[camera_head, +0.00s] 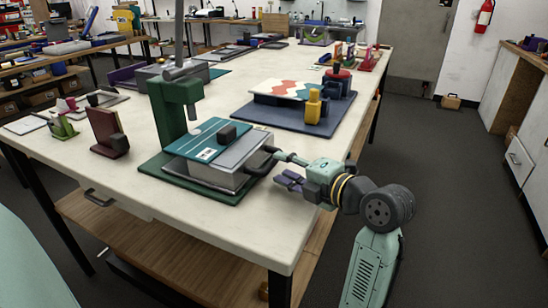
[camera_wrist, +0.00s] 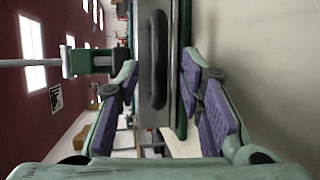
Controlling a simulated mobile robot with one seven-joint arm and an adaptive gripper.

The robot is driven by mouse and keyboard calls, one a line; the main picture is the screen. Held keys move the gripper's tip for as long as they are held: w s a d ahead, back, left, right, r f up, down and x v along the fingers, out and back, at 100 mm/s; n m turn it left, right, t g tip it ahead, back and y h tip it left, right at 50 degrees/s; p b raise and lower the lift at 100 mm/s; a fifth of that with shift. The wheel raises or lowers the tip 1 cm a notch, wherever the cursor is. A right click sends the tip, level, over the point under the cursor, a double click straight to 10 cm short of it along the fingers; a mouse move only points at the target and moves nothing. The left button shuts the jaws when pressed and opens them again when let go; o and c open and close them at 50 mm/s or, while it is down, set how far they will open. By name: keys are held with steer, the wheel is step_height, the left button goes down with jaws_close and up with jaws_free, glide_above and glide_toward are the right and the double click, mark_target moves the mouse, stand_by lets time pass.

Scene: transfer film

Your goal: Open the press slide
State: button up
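The press (camera_head: 180,100) is dark green and stands on the white table, with a green base plate under it. Its slide (camera_head: 228,172) is a grey block with a teal top, and a dark handle (camera_head: 267,152) sits on the side facing my gripper (camera_head: 285,167). In the wrist view the handle (camera_wrist: 158,60) runs upright in the picture, between the two fingers of my gripper (camera_wrist: 160,82). The fingers are spread, with purple pads, and gaps show on both sides of the handle. I cannot tell how far the handle reaches between the fingertips.
A blue board (camera_head: 285,114) with a patterned sheet (camera_head: 282,88) and a yellow piece (camera_head: 314,107) lies behind the press. A maroon block (camera_head: 107,133) stands to its left. The tabletop in front of the press and the floor right of the table (camera_head: 450,170) are clear.

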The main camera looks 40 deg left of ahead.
mark_target(275, 163)
steer(key=p+x, duration=0.1)
steer(key=x, duration=0.4)
steer(key=shift+w, duration=0.1)
steer(key=shift+d, duration=0.1)
jaws_close()
stand_by(0.6)
